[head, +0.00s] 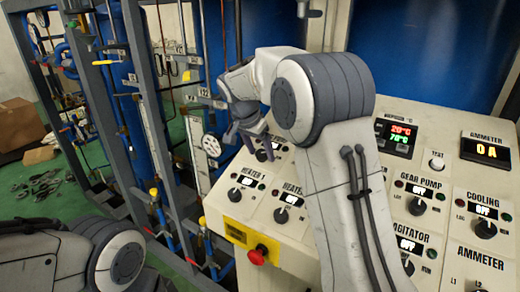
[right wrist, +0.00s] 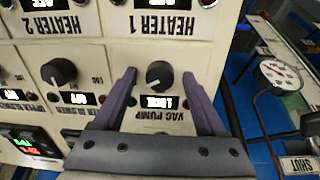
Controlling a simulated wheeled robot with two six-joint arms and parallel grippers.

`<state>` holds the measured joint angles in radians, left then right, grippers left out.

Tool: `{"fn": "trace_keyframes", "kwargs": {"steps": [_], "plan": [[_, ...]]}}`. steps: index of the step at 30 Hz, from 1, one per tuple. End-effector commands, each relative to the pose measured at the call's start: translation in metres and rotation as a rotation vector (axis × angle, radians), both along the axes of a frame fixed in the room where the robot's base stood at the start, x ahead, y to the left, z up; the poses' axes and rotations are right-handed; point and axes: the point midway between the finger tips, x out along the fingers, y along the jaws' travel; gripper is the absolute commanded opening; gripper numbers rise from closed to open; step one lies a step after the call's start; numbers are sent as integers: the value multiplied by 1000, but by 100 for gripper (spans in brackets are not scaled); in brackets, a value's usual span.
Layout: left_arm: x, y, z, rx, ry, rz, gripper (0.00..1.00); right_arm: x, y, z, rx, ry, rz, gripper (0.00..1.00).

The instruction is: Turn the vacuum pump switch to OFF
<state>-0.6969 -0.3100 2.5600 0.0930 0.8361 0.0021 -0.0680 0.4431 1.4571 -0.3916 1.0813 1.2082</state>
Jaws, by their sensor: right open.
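The vacuum pump switch is a dark round knob (right wrist: 160,74) above the upside-down label VAC PUMP (right wrist: 152,115) in the right wrist view. A small lit display (right wrist: 158,101) sits between knob and label; its text is too small to read surely. My right gripper (right wrist: 159,76) is open, with one purple finger on each side of the knob. Whether the fingers touch it I cannot tell. In the head view my right gripper (head: 257,142) is over the upper left of the control panel (head: 325,190), and the knob (head: 262,155) is partly hidden there. My left gripper is out of view.
A neighbouring knob (right wrist: 58,71) is left of the fingers in the right wrist view. Heater knobs (head: 235,194) and a red emergency button (head: 258,255) are nearer in the head view. A metal frame with pipes (head: 140,120) stands left of the panel.

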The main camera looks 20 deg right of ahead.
Motion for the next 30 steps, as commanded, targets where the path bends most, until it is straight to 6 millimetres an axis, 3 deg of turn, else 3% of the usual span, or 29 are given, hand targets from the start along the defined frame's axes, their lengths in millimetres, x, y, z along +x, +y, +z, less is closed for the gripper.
{"fn": "trace_keyframes", "kwargs": {"steps": [5,6,9,12,22,30], "plan": [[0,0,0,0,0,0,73,0,0,0,0,0,0,73],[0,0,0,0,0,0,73,0,0,0,0,0,0,70],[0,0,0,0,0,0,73,0,0,0,0,0,0,31],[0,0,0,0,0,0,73,0,0,0,0,0,0,0],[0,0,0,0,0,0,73,0,0,0,-10,12,36,0],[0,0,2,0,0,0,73,0,0,1,-47,58,187,0]]}}
